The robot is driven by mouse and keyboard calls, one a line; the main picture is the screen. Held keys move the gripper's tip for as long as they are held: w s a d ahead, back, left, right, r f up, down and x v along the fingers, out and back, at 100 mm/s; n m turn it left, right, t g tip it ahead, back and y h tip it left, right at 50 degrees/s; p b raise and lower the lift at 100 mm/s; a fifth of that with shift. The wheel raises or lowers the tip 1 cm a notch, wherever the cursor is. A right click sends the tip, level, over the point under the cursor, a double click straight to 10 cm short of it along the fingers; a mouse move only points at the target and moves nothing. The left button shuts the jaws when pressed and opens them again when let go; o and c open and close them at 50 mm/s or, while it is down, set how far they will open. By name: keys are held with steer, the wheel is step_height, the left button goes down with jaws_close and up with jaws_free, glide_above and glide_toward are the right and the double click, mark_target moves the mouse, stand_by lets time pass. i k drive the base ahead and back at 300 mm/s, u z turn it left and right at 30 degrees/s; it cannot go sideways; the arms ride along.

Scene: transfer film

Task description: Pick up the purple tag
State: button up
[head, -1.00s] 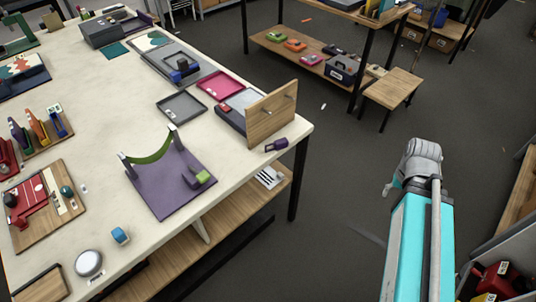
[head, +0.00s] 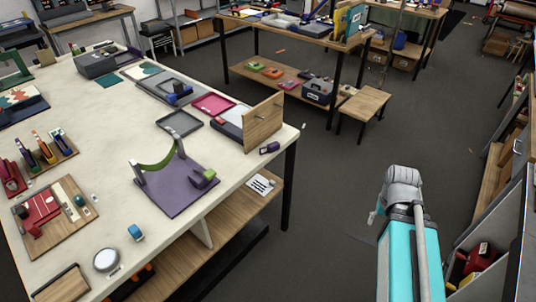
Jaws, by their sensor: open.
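A small dark purple piece with a pale patch (head: 270,148), which looks like the purple tag, lies flat on the cream worktable (head: 110,190). It is near the table's right corner, just in front of an upright wooden board. Nothing touches it. My teal arm with its grey joint is at the lower right, over the floor and well apart from the table. My gripper does not show; only arm parts can be made out.
The upright wooden board (head: 263,122) stands right behind the tag. A purple base with a green strap (head: 180,190) is to its left. Grey floor (head: 330,220) lies open between table and arm. A wooden stool (head: 363,104) and a shelved bench (head: 240,45) stand farther back.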

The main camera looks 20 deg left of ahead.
mark_target(275, 146)
steer(key=u, duration=0.55)
steer(key=i, duration=1)
steer(key=z, duration=0.05)
